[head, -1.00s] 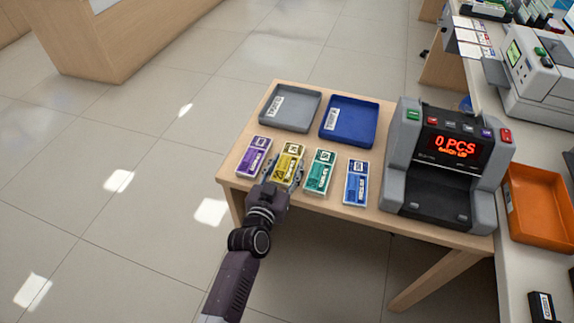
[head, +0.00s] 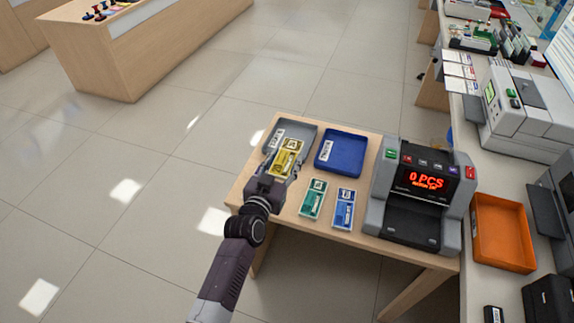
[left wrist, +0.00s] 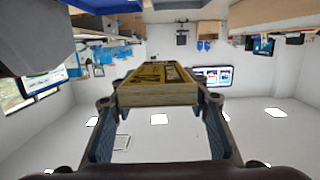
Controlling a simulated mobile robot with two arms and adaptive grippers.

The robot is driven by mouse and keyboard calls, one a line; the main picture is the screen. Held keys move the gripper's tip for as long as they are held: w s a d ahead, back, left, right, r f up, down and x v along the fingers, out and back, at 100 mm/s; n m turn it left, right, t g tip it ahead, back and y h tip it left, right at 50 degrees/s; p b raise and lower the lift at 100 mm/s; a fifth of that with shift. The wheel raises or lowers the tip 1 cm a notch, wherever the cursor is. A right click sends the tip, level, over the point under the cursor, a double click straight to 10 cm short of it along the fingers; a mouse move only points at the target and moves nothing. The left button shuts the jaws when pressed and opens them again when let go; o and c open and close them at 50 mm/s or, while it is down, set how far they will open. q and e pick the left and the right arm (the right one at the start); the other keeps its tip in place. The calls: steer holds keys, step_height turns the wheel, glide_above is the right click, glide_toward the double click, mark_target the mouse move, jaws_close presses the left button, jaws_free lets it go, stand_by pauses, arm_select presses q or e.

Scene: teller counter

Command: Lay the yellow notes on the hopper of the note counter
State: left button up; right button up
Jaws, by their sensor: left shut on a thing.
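The yellow notes (head: 286,157) are a banded bundle held in my left gripper (head: 276,172). In the left wrist view the bundle (left wrist: 158,90) sits between the two fingers of the left gripper (left wrist: 158,105). In the head view the bundle appears raised over the table's left side, in front of the grey tray. The note counter (head: 422,190) stands at the table's right end, with a red "0 PCS" display and a dark hopper area facing me. The purple notes are not visible in the head view now. My right gripper is not in view.
Green notes (head: 313,199) and blue notes (head: 344,208) lie on the wooden table (head: 361,239) between my left gripper and the counter. A grey tray (head: 302,131) and a blue tray (head: 341,152) are behind. An orange tray (head: 503,232) is on the right-hand counter.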

mark_target(284, 160)
arm_select(q)
steer(key=shift+r+p, duration=0.9)
steer(key=shift+r, duration=0.75)
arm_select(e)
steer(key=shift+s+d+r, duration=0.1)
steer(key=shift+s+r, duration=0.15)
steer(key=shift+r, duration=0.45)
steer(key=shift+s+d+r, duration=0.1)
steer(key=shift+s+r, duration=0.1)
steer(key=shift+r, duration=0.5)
arm_select(q)
steer(key=s+a+f+h+b, duration=0.1)
steer(key=s+a, duration=0.3)
steer(key=a, duration=0.4)
steer(key=s+a+f+b, duration=0.1)
steer(key=s+a, duration=0.3)
steer(key=a, duration=0.5)
steer(key=s+r+m+g+h+b, duration=0.2)
steer(key=s+r+m+g+h, duration=0.4)
steer(key=s+r, duration=0.7)
steer(key=s+m+h, duration=0.1)
steer(key=s, duration=0.3)
steer(key=shift+d+b, duration=0.3)
steer(key=shift+d, duration=0.05)
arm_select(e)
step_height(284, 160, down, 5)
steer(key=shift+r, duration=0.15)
arm_select(q)
steer(key=shift+w, duration=0.1)
